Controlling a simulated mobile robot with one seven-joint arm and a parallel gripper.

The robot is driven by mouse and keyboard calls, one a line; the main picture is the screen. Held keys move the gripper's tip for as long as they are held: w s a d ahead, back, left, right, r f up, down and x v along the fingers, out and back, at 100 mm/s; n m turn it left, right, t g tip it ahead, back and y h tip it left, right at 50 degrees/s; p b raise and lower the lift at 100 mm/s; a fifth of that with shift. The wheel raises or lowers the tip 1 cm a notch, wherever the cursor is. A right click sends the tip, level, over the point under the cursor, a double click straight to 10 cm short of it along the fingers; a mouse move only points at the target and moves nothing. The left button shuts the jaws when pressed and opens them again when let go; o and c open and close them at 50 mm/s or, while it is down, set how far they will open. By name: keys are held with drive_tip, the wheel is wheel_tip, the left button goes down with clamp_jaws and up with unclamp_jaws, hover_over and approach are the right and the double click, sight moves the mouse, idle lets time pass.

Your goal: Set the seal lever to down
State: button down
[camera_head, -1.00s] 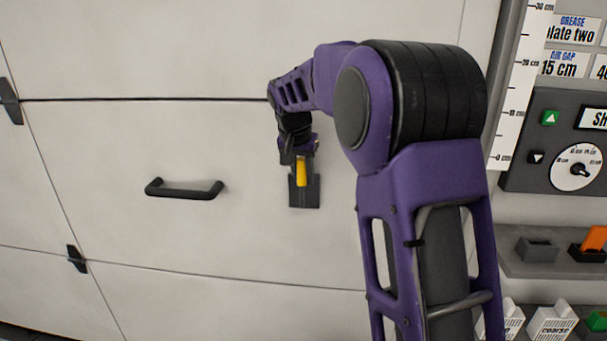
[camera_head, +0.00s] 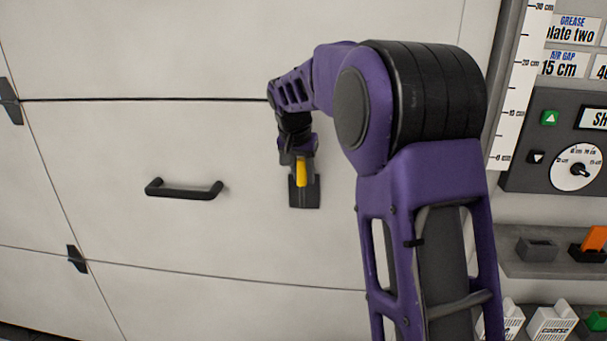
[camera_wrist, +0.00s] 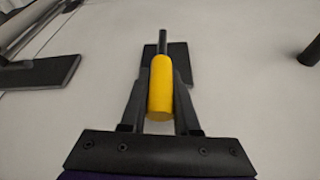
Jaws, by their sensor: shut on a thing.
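The seal lever has a yellow grip (camera_head: 302,173) in front of a dark plate (camera_head: 304,194) on the pale door. In the wrist view the yellow grip (camera_wrist: 160,88) sits on a thin dark rod (camera_wrist: 162,42) that runs toward the plate (camera_wrist: 176,57). My gripper (camera_wrist: 160,80) has one finger on each side of the yellow grip and is shut on it. In the head view my gripper (camera_head: 297,160) is at the top of the grip, and its fingers are hard to make out there.
A black door handle (camera_head: 184,189) is to the left of the lever. Black hinges (camera_head: 76,259) sit along a door seam. At the right are a control panel with a dial (camera_head: 576,168), a vertical scale (camera_head: 520,90) and shelves (camera_head: 545,264) with small blocks.

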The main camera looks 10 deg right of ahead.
drive_tip(key=shift+a+r, duration=0.1)
drive_tip(key=a+h+p, duration=0.1)
drive_tip(key=h, duration=0.1)
drive_tip(key=w+a+n+g+h+p, duration=0.1)
drive_tip(key=a+h+p, duration=0.1)
drive_tip(key=a+f+h+p, duration=0.1)
drive_tip(key=p, duration=0.1)
drive_tip(key=shift+w+a+h, duration=0.25)
drive_tip(key=shift+h, duration=0.15)
drive_tip(key=a+f+h, duration=0.1)
drive_tip(key=a+f+n+g+h+p, duration=0.1)
drive_tip(key=h, duration=0.1)
drive_tip(key=shift+w, duration=0.35)
drive_tip(key=shift+w+a+f+n+h+b, duration=0.1)
drive_tip(key=shift+a+f+n+h+b, duration=0.2)
drive_tip(key=shift+f+h, duration=0.6)
drive_tip(key=shift+w+a+f+n+h+b, duration=0.15)
drive_tip(key=shift+a+f+n+h, duration=0.25)
drive_tip(key=shift+h, duration=0.8)
drive_tip(key=shift+f, duration=0.1)
drive_tip(key=c, duration=0.7)
unclamp_jaws()
drive_tip(key=shift+o, duration=0.2)
